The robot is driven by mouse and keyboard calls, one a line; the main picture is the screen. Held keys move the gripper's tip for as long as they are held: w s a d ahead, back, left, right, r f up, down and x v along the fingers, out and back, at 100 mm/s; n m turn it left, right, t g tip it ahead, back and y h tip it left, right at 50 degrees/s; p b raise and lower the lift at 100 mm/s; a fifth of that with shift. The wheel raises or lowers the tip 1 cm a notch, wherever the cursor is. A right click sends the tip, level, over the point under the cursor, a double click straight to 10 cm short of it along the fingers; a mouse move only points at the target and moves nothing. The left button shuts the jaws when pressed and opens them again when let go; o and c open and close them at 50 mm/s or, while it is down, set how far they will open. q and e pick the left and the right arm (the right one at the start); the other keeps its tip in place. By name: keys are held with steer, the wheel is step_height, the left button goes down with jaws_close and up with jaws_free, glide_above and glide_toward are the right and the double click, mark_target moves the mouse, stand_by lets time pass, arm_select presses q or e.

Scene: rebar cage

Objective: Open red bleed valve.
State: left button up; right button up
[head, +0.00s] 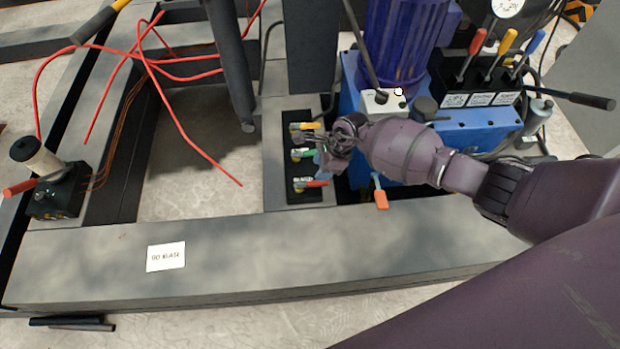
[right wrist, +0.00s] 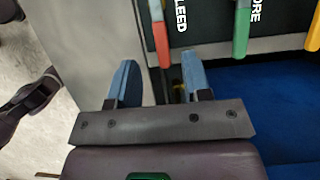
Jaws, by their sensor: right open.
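The red bleed valve handle (head: 316,184) is the lowest of three on a black valve panel (head: 300,170) in the head view. It points right. My right gripper (head: 323,163) is beside the panel's right edge, just above the red handle in the picture. In the right wrist view, the red handle (right wrist: 162,42) lies beyond the gap between the blue fingertips (right wrist: 160,75). A partly cut-off label ending in "LEED" is beside it. The gripper is open and empty, and no contact with the handle is visible.
A green handle (right wrist: 241,28) is to the right of the red one; a yellow handle (head: 308,126) is at the panel's top. A blue pump unit (head: 350,100) with colored levers stands close right. An orange-tipped lever (head: 381,198) hangs nearby. A grey beam (head: 100,255) runs in front.

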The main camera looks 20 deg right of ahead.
mark_target(309, 184)
steer(key=b+x, duration=0.1)
steer(key=x, duration=0.2)
steer(key=b+x, duration=0.1)
steer(key=x, duration=0.2)
steer(key=shift+s+f, duration=0.2)
steer(key=shift+w+a+f, duration=0.25)
steer(key=shift+a+f, duration=0.05)
steer(key=shift+f, duration=0.2)
jaws_close()
